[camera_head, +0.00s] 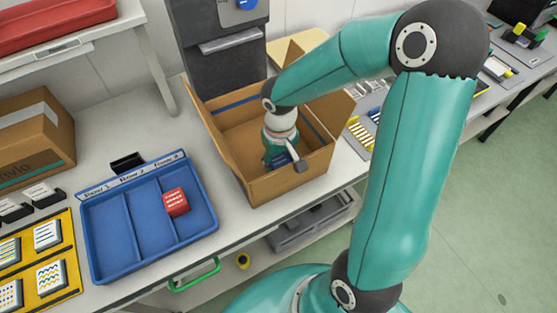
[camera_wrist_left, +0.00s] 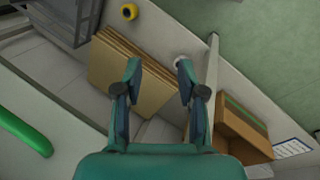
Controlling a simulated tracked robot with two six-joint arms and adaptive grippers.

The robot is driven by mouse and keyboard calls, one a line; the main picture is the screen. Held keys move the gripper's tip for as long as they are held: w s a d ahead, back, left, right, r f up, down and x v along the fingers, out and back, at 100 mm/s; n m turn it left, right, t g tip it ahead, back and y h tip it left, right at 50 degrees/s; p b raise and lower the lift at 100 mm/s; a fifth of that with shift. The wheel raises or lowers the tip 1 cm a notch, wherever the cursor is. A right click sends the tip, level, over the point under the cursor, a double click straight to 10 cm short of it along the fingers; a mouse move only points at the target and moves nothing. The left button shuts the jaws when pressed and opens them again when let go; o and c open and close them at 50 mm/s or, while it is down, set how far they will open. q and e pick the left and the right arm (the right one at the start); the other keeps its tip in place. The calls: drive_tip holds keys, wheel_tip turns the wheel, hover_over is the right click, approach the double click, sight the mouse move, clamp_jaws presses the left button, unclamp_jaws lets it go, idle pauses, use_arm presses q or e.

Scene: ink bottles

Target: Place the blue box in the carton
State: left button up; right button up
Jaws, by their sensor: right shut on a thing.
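The open brown carton (camera_head: 290,187) stands on the table with its flaps up. My right gripper (camera_head: 285,163) reaches down inside it, near the front wall. It is shut on the blue box (camera_head: 281,159), of which only a small dark blue part shows between the fingers. The gripper and carton wall hide the rest, so I cannot tell whether the box touches the carton floor. My left gripper (camera_wrist_left: 158,72) shows in the left wrist view with its fingers apart and nothing between them. It is not in the head view.
A blue tray (camera_head: 105,235) with three compartments lies left of the carton; a red box (camera_head: 176,201) sits in its right compartment. A closed carton (camera_head: 35,135) and a yellow card board (camera_head: 66,262) are farther left. A grey machine (camera_head: 220,60) stands behind the open carton.

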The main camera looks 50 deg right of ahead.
sight(279, 161)
drive_tip(key=shift+f, duration=0.1)
drive_tip(key=o, duration=1.2)
wheel_tip(279, 161, up, 12)
drive_tip(key=shift+r, duration=0.15)
